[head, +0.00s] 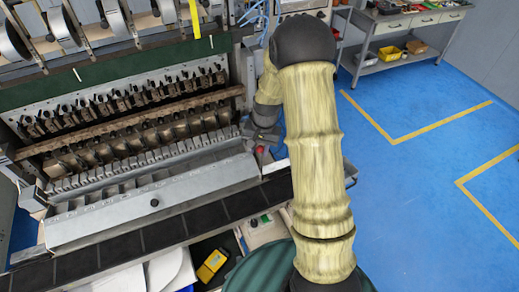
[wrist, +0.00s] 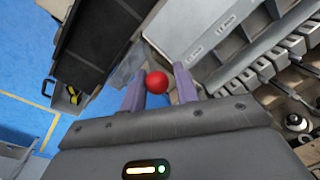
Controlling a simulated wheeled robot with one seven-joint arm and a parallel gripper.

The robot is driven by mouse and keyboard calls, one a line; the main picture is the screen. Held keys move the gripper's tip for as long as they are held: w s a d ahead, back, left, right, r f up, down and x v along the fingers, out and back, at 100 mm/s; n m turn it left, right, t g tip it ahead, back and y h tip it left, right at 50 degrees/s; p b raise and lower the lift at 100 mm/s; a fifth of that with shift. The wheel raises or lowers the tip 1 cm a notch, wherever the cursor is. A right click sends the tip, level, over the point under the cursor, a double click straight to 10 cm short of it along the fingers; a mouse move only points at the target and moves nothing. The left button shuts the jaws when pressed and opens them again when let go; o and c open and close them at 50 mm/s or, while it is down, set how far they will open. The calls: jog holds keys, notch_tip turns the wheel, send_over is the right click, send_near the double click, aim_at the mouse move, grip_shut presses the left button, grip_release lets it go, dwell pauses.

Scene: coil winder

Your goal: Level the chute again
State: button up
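The chute (head: 120,213) is the long grey metal trough along the front of the winder in the head view. It slants across the picture; I cannot tell whether it is level. A red ball knob (wrist: 157,82) sits between the two purple fingers of my gripper (wrist: 160,88) in the wrist view. The left finger is close against the knob, and a small gap shows on the right, so the gripper looks open around it. In the head view the red knob (head: 260,150) shows just below my gripper (head: 262,138), at the chute's right end. My arm hides what lies behind it.
A black segmented belt (head: 165,230) runs along the chute's front. A yellow device (head: 212,265) lies below it. A workbench (head: 400,25) with bins stands at the back right. The blue floor (head: 430,150) on the right is clear.

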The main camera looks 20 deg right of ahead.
jog(key=shift+o, duration=1)
jog(key=shift+w, duration=0.1)
jog(key=shift+s+d, duration=0.1)
jog(key=shift+s, duration=0.1)
jog(key=shift+r, duration=0.35)
notch_tip(320, 180, up, 16)
jog(key=d+b, duration=0.1)
jog(key=b, duration=0.3)
jog(key=shift+s+d+r, duration=0.25)
jog(key=shift+s, duration=0.1)
jog(key=s+a+f+n, duration=0.1)
jog(key=s+f+n, duration=0.1)
jog(key=s, duration=0.3)
jog(key=s+a+f+n+t, duration=0.1)
jog(key=s+a+f, duration=0.1)
jog(key=s, duration=0.4)
jog(key=s+a+f+n+t+h+b, duration=0.1)
jog(key=s+f+n, duration=0.1)
jog(key=s+f, duration=0.2)
jog(key=shift+s+a+f+n, duration=0.3)
jog(key=shift+s+a, duration=0.1)
jog(key=shift+s, duration=0.85)
dwell(0.6)
